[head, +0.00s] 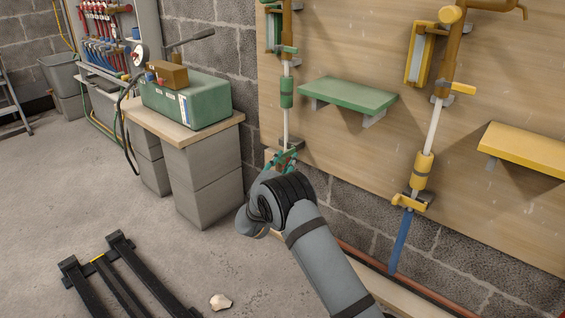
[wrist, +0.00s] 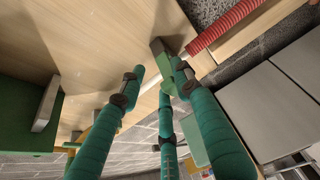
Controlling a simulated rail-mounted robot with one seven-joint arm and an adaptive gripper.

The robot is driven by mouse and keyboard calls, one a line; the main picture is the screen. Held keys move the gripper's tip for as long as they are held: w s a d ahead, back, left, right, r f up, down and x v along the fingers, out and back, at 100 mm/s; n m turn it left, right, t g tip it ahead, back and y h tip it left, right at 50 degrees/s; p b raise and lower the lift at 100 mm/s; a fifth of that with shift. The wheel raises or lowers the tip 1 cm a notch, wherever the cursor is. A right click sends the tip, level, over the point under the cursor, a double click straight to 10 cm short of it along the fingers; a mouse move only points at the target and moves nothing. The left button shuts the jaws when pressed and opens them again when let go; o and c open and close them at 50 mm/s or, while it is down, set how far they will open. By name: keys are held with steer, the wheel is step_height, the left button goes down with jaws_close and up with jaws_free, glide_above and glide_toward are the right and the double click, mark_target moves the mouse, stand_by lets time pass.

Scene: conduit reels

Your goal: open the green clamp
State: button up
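The green clamp (wrist: 167,84) shows in the wrist view as a green block with a dark grey end, where a white pipe (wrist: 150,86) meets a red ribbed conduit (wrist: 235,22). In the head view it is mostly hidden behind my gripper (head: 284,160), at the foot of the left white pipe (head: 286,118).
A green shelf (head: 348,94) juts from the board right of the left pipe. A yellow clamp (head: 411,201) sits farther right, above a blue conduit (head: 401,242), beside a yellow shelf (head: 525,148). A bench with a green machine (head: 187,100) stands at the left.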

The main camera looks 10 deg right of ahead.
steer(key=shift+o, duration=0.9)
steer(key=shift+d+f, duration=0.5)
steer(key=shift+d, duration=0.2)
steer(key=shift+a, duration=0.2)
steer(key=v, duration=1.2)
steer(key=shift+r, duration=0.35)
steer(key=shift+w, duration=0.1)
steer(key=x, duration=0.9)
steer(key=shift+w, duration=0.25)
steer(key=shift+a+f, duration=0.1)
